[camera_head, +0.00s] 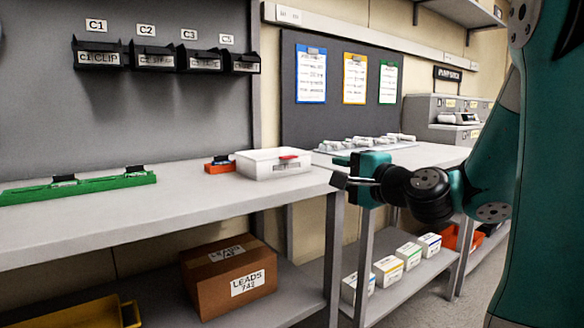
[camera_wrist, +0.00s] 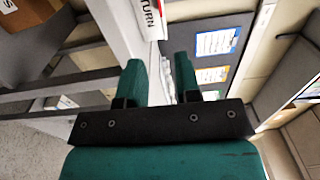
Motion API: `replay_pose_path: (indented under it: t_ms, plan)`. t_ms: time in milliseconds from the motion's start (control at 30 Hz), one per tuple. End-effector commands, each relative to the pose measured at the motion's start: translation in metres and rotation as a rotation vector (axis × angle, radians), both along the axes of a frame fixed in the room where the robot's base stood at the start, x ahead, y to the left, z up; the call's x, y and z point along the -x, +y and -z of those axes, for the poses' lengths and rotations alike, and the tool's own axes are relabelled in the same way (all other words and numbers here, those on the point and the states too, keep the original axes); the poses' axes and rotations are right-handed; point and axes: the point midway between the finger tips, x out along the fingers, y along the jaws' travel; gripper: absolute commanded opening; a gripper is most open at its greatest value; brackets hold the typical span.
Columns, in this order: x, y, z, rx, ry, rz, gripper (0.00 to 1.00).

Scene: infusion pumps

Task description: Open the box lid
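The white box (camera_head: 272,168) stands at the right end of the long table, with its lid (camera_head: 265,155) down. A red tab (camera_head: 289,157) shows at the lid's front edge, and a label is on the front face. My gripper (camera_head: 338,172) is to the right of the box, apart from it, near the table's end. In the wrist view, my gripper's two teal fingers (camera_wrist: 159,78) stand apart with nothing between them. Part of the box (camera_wrist: 151,20), with "TURN" readable, shows at the top edge beyond the fingertips; the rest is cut off.
An orange tray (camera_head: 219,167) sits just left of the box, and a long green rack (camera_head: 80,187) lies further left. A second table (camera_head: 425,156) with several small items stands behind my gripper. A cardboard carton (camera_head: 228,278) is on the lower shelf. The table's front middle is clear.

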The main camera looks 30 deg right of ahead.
Motion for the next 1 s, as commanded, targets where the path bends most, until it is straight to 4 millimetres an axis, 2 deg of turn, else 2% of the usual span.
replay_pose_path:
  t_ms: [33,167,633,800,1000]
  plan:
    - [-0.004,0.001,-0.007,-0.005,0.003,-0.005,0.31]
    - [-0.016,0.001,-0.009,-0.006,0.005,-0.007,0.31]
    - [-0.055,0.004,-0.006,-0.004,0.013,-0.002,0.31]
    - [-0.097,0.006,-0.007,0.006,0.007,-0.006,0.31]
    - [-0.138,0.008,-0.005,0.005,0.006,-0.005,0.31]
